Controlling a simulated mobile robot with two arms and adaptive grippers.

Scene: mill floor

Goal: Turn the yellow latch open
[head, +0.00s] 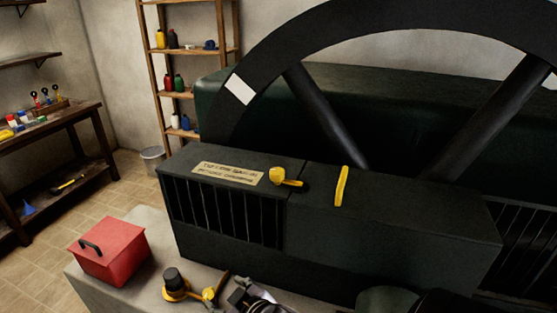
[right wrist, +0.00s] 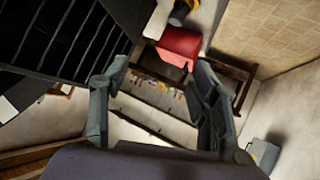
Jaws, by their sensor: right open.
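The yellow latch (head: 287,178) is on top of the dark machine housing, beside the seam between its two sections. It has a round knob at left and a short arm pointing right towards the seam. A yellow bar handle (head: 342,186) stands on the right section. My right gripper (right wrist: 160,90) is open in the right wrist view, with nothing between its fingers. Dark and greyish parts at the bottom centre of the head view seem to be this gripper, below and apart from the latch. The latch does not show in the wrist view. My left gripper is not in view.
A label plate (head: 228,173) lies left of the latch. A red toolbox (head: 110,250) and a black-topped brass item (head: 174,284) stand on the pale ledge (head: 150,220). A large dark wheel (head: 300,40) rises behind the housing. Shelves and a workbench are at left.

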